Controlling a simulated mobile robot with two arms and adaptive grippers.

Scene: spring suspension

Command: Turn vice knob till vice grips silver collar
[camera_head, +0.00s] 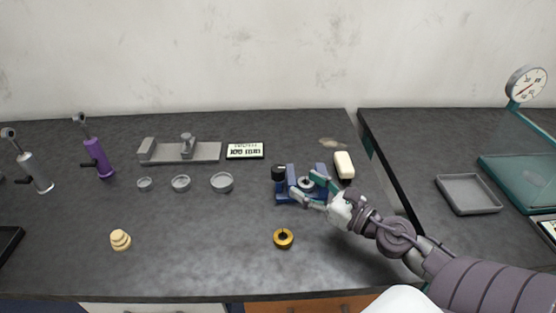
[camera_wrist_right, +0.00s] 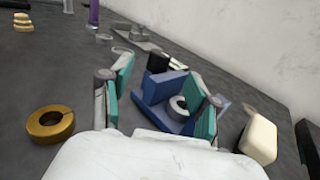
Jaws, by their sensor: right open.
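The blue vice (camera_head: 284,197) stands on the dark bench, right of centre; it also shows in the right wrist view (camera_wrist_right: 152,92). The silver collar (camera_wrist_right: 178,107) is a grey ring sitting between the blue vice jaws, and it shows in the head view (camera_head: 305,183). The black vice knob (camera_head: 278,172) is at the vice's left end, and beyond the jaws in the wrist view (camera_wrist_right: 157,62). My right gripper (camera_head: 308,186) is open, its green-padded fingers spread on either side of the vice. Whether they touch it, I cannot tell. My left gripper is out of view.
A gold ring (camera_head: 283,238) lies in front of the vice. A cream block (camera_head: 343,165) stands close to its right. Several grey dishes (camera_head: 222,182), a grey fixture (camera_head: 205,152) and a display (camera_head: 245,151) are to the left. A grey tray (camera_head: 468,193) lies on the right bench.

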